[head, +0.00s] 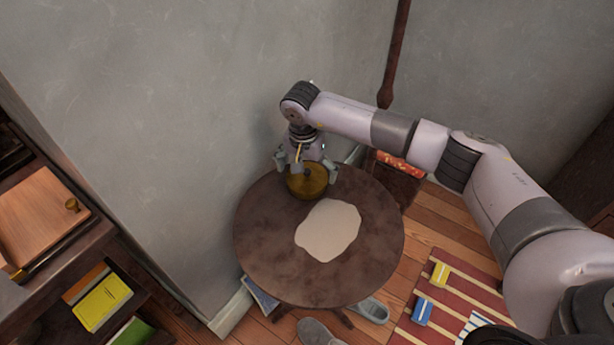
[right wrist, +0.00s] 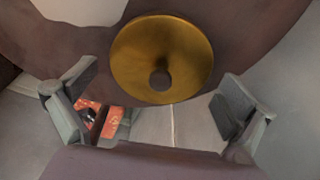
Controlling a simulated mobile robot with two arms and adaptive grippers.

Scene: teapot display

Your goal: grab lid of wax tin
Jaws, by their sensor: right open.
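The wax tin's round golden lid (head: 309,183) is near the back edge of the round dark table (head: 270,250). In the right wrist view the lid (right wrist: 188,52) shows from above, with a dark round knob (right wrist: 160,78) on it. The tin's body under the lid is hard to make out. My right gripper (head: 303,168) is over the lid in the head view. In the right wrist view its fingers (right wrist: 160,105) are wide apart with nothing between them, and the lid lies beyond them. My left gripper is not in view.
A pale flat irregular patch (head: 328,230) lies on the table in front of the tin. Grey walls (head: 200,110) stand close behind and left of the table. A wooden shelf unit (head: 45,225) with books is at the left. A striped rug (head: 450,300) lies on the floor at right.

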